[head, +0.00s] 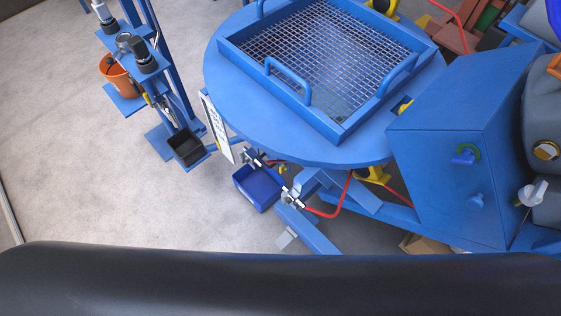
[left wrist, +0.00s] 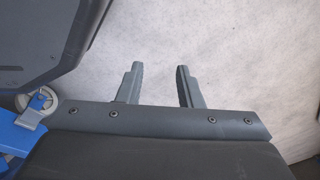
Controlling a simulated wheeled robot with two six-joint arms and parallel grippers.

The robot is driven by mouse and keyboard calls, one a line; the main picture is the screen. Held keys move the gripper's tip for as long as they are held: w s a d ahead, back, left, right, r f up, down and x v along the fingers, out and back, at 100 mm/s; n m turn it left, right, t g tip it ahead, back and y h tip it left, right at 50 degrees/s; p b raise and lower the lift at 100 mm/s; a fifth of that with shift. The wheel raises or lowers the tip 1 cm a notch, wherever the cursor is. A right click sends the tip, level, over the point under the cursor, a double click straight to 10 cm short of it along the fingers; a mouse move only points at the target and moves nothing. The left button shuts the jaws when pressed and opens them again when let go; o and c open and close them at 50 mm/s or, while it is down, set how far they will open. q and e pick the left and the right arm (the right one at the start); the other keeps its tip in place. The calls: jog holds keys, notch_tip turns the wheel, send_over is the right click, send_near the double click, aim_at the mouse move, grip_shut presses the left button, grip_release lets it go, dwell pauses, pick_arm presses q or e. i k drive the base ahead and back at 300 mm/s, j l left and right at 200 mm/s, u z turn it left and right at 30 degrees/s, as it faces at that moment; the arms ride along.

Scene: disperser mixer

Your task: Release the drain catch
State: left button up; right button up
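I cannot pick out the drain catch for certain. Two small metal fittings with dark parts sit below the front of the round blue table (head: 225,85) in the head view: an upper fitting (head: 254,158) and a lower fitting (head: 291,199) with a red hose (head: 335,212). A blue bin (head: 258,188) is beneath them. My left gripper (left wrist: 160,67) shows only in the left wrist view, with its two fingers apart and nothing between them, over pale floor. My right gripper is in neither view.
A blue mesh-bottomed tray (head: 322,60) lies on the table. A blue cabinet (head: 445,160) stands at the right. A blue stand with an orange bucket (head: 118,75) and a black bin (head: 187,148) is at the left. Open floor (head: 70,170) lies left of the stand.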

aim_at(283, 167)
jog(key=j+z, duration=0.5)
jog(key=k+j+z, duration=0.15)
jog(key=j+z, duration=0.3)
jog(key=k+j+z, duration=0.15)
jog(key=j+z, duration=0.35)
